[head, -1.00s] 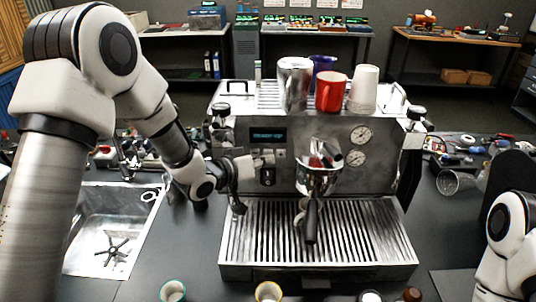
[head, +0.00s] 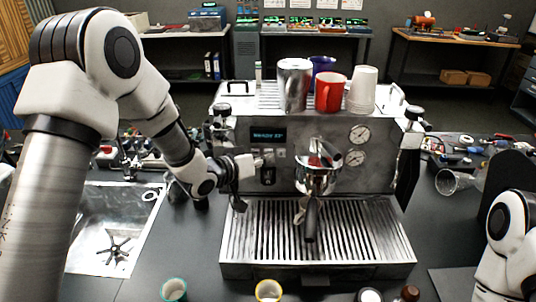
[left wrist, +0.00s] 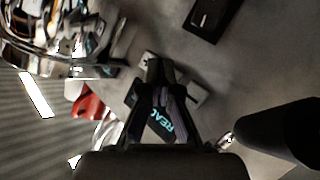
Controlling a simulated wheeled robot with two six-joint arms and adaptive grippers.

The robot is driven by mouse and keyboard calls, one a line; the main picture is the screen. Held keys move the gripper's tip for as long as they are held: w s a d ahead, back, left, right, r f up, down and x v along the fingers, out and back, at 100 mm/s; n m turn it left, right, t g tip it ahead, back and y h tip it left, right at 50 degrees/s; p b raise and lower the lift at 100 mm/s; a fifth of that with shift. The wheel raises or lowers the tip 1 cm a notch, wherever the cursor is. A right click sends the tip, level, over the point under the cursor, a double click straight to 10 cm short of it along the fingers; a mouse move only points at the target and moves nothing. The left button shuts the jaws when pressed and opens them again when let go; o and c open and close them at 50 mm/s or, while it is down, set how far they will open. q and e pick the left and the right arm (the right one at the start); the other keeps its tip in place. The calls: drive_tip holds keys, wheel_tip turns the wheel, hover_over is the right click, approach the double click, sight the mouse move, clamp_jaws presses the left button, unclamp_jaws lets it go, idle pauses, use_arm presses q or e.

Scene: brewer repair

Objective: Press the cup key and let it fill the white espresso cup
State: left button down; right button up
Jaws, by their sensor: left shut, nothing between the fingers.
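The espresso machine (head: 330,130) stands on the counter with a lit display (head: 268,135) on its front. My left gripper (head: 258,164) is at the small keys (head: 281,153) below the display, shut and empty. In the left wrist view, the closed fingertips (left wrist: 160,92) are in front of a pale key plate (left wrist: 198,97) and overlap the display (left wrist: 158,122). I cannot tell whether they touch a key. A portafilter (head: 311,210) hangs over the drip tray (head: 255,240). No white espresso cup is clearly identifiable. My right gripper is out of view.
A steel pitcher (head: 294,85), a red mug (head: 330,93), a blue cup (head: 322,64) and stacked white cups (head: 363,90) stand on the machine. Teal-rimmed (head: 173,289) and yellow-rimmed (head: 268,290) cups stand at the front edge. A sink (head: 115,230) is at left.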

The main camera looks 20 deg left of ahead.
use_arm(q)
drive_tip(key=shift+w+r, duration=0.2)
drive_tip(key=shift+r, duration=0.3)
drive_tip(key=shift+f, duration=0.1)
drive_tip(key=shift+s+f, duration=0.15)
drive_tip(key=shift+f, duration=0.25)
drive_tip(key=shift+s, duration=0.1)
drive_tip(key=s, duration=0.1)
drive_tip(key=s+d+b, duration=0.1)
drive_tip(key=s, duration=0.3)
drive_tip(key=shift+d+f, duration=0.1)
drive_tip(key=shift+d, duration=0.15)
idle(0.4)
